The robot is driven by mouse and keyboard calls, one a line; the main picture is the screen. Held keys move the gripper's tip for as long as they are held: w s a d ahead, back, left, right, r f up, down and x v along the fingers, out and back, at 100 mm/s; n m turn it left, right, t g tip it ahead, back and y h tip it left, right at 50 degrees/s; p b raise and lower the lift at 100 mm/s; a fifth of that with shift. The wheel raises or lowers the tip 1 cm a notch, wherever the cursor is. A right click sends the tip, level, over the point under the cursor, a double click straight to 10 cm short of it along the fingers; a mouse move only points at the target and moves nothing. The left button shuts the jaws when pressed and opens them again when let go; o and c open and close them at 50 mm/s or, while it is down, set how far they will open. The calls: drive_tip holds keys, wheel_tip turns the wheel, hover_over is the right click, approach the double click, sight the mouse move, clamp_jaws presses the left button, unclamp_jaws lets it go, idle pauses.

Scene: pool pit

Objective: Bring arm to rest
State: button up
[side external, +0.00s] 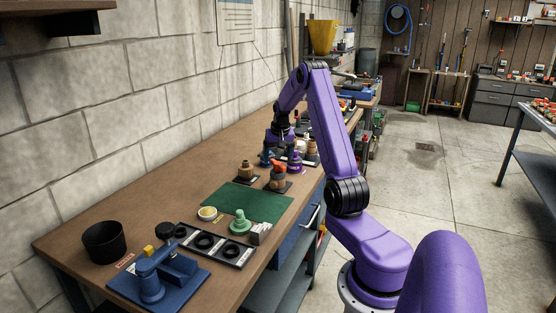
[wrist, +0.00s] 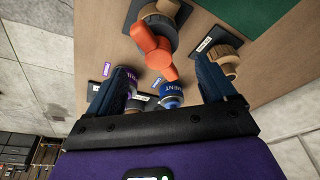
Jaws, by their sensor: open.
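My gripper (side external: 277,153) is at the end of my purple arm, low over the far half of the brown workbench (side external: 130,220). In the wrist view my gripper (wrist: 163,72) has its two dark fingers apart, with nothing pinched between them. An orange-handled fitting (wrist: 152,45) and a blue labelled container (wrist: 171,93) show in the gap between the fingers. A purple-labelled container (wrist: 126,75) is close beside the left finger. I cannot tell whether the fingers touch these containers.
A brass fitting (side external: 246,171) on a black plate stands near the green mat (side external: 250,201). The near bench holds a black bin (side external: 104,242), a blue fixture (side external: 153,278), a black ring tray (side external: 210,246) and a green knobbed part (side external: 240,222). The block wall borders the left side.

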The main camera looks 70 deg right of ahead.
drive_tip(key=shift+r, duration=2.65)
drive_tip(key=w+a+r+n+y, duration=0.1)
drive_tip(key=w+a+n, duration=0.25)
drive_tip(key=a, duration=0.95)
drive_tip(key=w+a+r+n+y, duration=0.15)
drive_tip(key=a+n, duration=0.25)
drive_tip(key=a, duration=0.8)
drive_tip(key=s+a+n, duration=0.3)
drive_tip(key=a, duration=0.8)
drive_tip(key=s+a+r+n+g, duration=0.1)
drive_tip(key=s+a+n, duration=0.5)
drive_tip(key=s+a, duration=0.6)
drive_tip(key=s+a+f+n, duration=0.1)
drive_tip(key=s+n, duration=0.5)
drive_tip(key=s, duration=1)
drive_tip(key=shift+a+f+n+g, duration=0.3)
drive_tip(key=shift+a+n+g, duration=0.05)
drive_tip(key=shift+a+g, duration=0.05)
